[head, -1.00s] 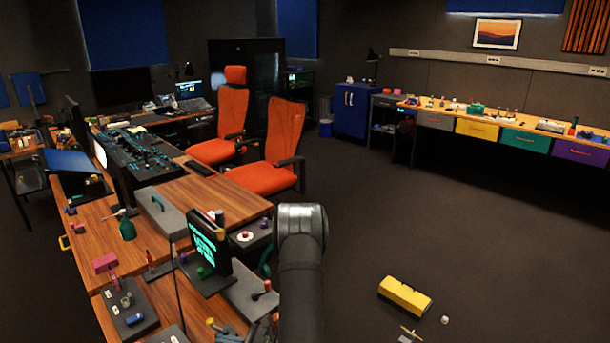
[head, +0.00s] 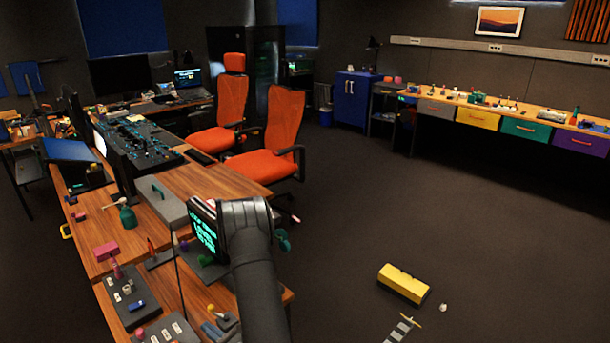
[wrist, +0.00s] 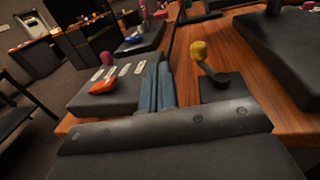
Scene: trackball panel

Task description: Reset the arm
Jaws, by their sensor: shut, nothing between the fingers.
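My gripper (wrist: 157,88) shows in the wrist view as two blue-grey fingers pressed together, with nothing between them. The fingers lie over the wooden desk (wrist: 228,52), between a grey panel on the left and a yellow-knobbed lever (wrist: 199,50) on the right. The grey panel (wrist: 82,98) carries several pale labels and an orange-red part (wrist: 103,87). I cannot tell whether the fingers touch anything. In the head view my arm reaches over the desk's right side and hides part of it. No trackball can be made out for certain.
A lit green-text screen (head: 203,233) stands close beside my arm. A grey box (head: 165,203) and a green bottle-like thing (head: 128,217) stand on the desk. Orange chairs (head: 276,140) stand behind. A yellow box (head: 404,283) lies on the otherwise mostly open floor at right.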

